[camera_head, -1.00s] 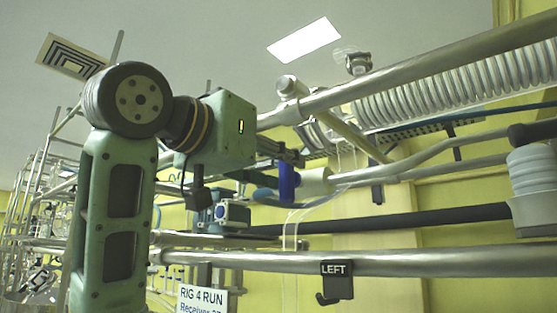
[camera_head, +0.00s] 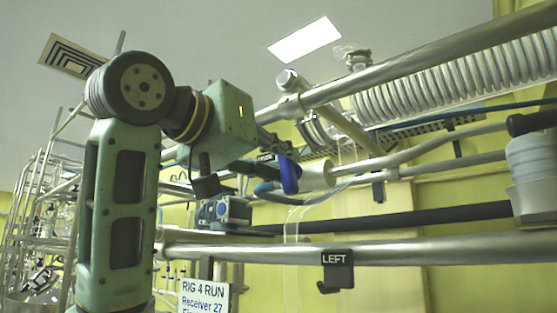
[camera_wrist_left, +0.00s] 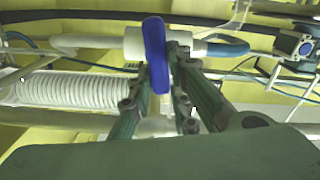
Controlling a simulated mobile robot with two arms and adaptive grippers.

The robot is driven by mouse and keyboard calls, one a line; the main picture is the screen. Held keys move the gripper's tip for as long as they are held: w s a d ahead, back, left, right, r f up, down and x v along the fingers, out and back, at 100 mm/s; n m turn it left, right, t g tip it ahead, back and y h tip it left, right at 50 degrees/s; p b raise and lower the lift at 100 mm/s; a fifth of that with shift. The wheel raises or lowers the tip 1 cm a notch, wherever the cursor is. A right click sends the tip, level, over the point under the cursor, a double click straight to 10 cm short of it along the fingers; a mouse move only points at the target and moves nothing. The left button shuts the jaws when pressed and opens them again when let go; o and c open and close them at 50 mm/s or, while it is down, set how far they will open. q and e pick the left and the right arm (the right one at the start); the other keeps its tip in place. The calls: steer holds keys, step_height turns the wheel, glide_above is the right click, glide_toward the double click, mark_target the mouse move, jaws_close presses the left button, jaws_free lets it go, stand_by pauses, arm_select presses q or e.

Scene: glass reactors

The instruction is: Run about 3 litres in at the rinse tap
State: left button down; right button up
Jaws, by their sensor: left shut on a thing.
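The rinse tap shows as a white valve body (camera_head: 318,175) with a blue lever (camera_head: 290,176). My left gripper (camera_head: 281,150) comes in from the left and is shut on the blue lever. In the left wrist view the lever (camera_wrist_left: 154,50) stands between the fingers (camera_wrist_left: 158,88), slightly tilted, in front of the white body (camera_wrist_left: 133,42). A blue hose (camera_wrist_left: 228,47) joins the body's right side there. Clear thin tubing (camera_head: 297,218) hangs near the tap. I cannot tell whether liquid runs. My right gripper is not in view.
A steel rail (camera_head: 420,249) carries a black tag reading LEFT (camera_head: 337,268). A ribbed white coil (camera_head: 450,88) runs along the upper right. A small blue-and-grey device (camera_head: 224,213) sits below my left wrist. A sign (camera_head: 204,298) reads RIG 4 RUN, Receiver 27.

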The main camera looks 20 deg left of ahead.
arm_select(q)
steer(key=n, duration=0.1)
steer(key=n+b, duration=0.2)
steer(key=shift+w+a+f+n, duration=0.15)
steer(key=shift+a+f+n, duration=0.1)
steer(key=shift+f+n, duration=0.15)
steer(key=shift+w+a+f+n+b, duration=0.15)
steer(key=shift+n+b, duration=0.55)
steer(key=shift+n, duration=0.55)
steer(key=shift+s+a+f+n+b, duration=0.15)
steer(key=shift+n+b, duration=0.6)
steer(key=shift+n, duration=0.45)
steer(key=shift+w+a+n+b, duration=0.15)
steer(key=shift+n+b, duration=0.55)
steer(key=shift+n, duration=0.55)
steer(key=c, duration=1.8)
jaws_free()
steer(key=shift+o, duration=0.8)
steer(key=shift+w+d, duration=0.1)
steer(key=shift+w, duration=0.1)
